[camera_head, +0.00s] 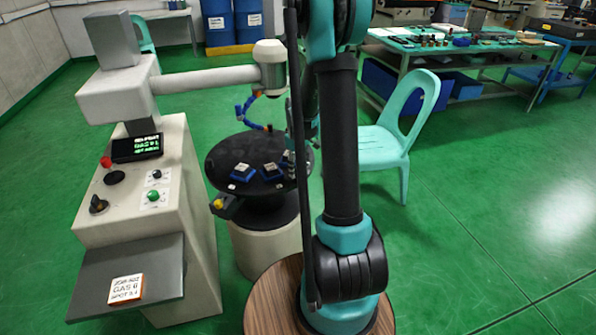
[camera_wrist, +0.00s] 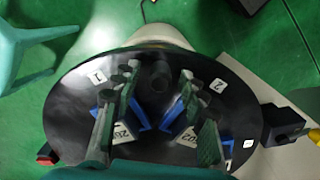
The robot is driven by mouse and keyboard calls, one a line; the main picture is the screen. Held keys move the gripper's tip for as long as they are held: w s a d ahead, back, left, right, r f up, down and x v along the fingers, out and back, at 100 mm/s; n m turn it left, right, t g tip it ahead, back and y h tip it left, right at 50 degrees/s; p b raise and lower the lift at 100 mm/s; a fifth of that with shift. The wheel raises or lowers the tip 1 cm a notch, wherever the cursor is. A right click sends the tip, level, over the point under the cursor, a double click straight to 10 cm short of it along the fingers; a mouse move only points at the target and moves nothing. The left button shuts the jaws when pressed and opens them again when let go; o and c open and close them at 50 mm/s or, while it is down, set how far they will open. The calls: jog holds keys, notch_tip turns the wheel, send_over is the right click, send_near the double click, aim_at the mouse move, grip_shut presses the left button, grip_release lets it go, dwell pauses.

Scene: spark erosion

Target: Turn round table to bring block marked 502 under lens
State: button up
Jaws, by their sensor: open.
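The round black table (camera_head: 222,152) stands on a pale pedestal. Two blue blocks with white labels, a left one (camera_head: 242,172) and a right one (camera_head: 270,170), sit on its near half. In the wrist view the table (camera_wrist: 75,105) carries a left block (camera_wrist: 138,117) and a right block (camera_wrist: 190,137). Their labels are partly covered by the fingers; I cannot surely tell which reads 502. My gripper (camera_wrist: 157,95) is open above the table, its fingers apart around a dark round piece. The lens head (camera_head: 270,68) overhangs the table's far side.
White plates numbered 1 (camera_wrist: 96,77) and 2 (camera_wrist: 218,86) lie on the table top. A black box with a yellow part (camera_head: 224,206) sits at its near-left edge. The control console (camera_head: 150,190) stands left.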

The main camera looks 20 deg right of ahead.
jog(key=shift+f, duration=0.65)
jog(key=shift+c, duration=0.6)
grip_shut()
